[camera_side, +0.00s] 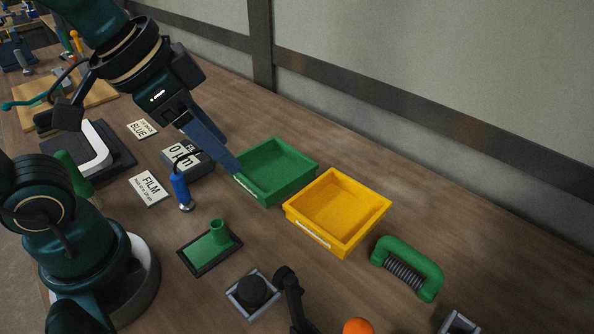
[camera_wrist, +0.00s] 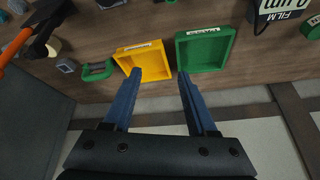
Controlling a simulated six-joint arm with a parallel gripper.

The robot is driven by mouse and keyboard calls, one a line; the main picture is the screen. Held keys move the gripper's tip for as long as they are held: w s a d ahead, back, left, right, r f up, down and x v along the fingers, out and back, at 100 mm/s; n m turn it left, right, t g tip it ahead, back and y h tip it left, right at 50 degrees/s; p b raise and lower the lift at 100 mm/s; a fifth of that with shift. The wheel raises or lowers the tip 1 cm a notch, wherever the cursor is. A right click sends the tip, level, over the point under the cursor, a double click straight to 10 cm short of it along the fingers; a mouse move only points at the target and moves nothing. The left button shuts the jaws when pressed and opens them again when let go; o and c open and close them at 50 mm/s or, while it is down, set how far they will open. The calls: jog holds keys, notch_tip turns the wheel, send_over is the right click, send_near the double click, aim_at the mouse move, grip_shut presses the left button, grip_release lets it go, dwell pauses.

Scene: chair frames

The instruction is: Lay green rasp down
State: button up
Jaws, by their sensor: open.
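A green arched handle (camera_side: 408,265) with a ridged grey bar under it lies on the bench at the right in the side view. It may be the rasp, but I cannot tell for sure. My gripper (camera_side: 237,168) has blue fingers and is well left of the arched handle, near the green tray's left edge. In the wrist view my gripper (camera_wrist: 158,77) is open, with nothing seen between its fingers.
A green tray (camera_side: 310,168) and a yellow tray (camera_side: 379,218) stand side by side. A green pad with a post (camera_side: 211,252), a blue-handled tool (camera_side: 180,192) and a black knob in a grey frame (camera_side: 252,291) lie nearer. Bare bench lies behind the arched handle.

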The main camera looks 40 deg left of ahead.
jog(key=s+a+n, duration=0.1)
jog(key=s+a+f+n, duration=0.1)
jog(key=s+f+n+y, duration=0.1)
jog(key=shift+s+a+n+t, duration=0.3)
jog(key=shift+a, duration=0.1)
